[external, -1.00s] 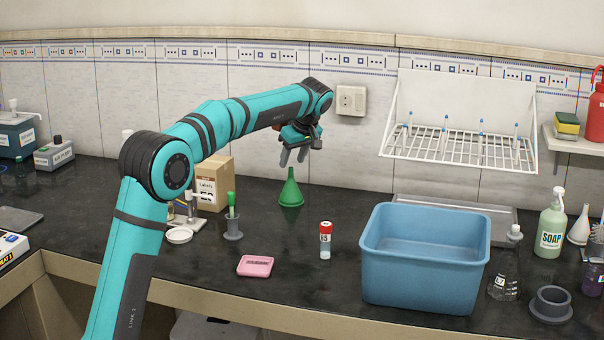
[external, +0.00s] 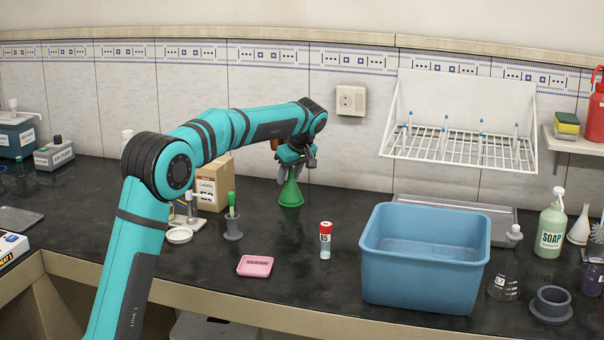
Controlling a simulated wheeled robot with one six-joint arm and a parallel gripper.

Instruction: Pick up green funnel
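The green funnel (external: 290,194) stands on the black bench with its wide mouth down and its narrow stem up. My gripper (external: 292,175) points down directly over it, with the fingers at the height of the stem. The stem's top is hidden by the fingers. The fingers look small here, and I cannot tell whether they touch the stem or how far apart they are.
A cardboard labels box (external: 213,184) and a grey holder with a green-handled tool (external: 232,222) stand to the left.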

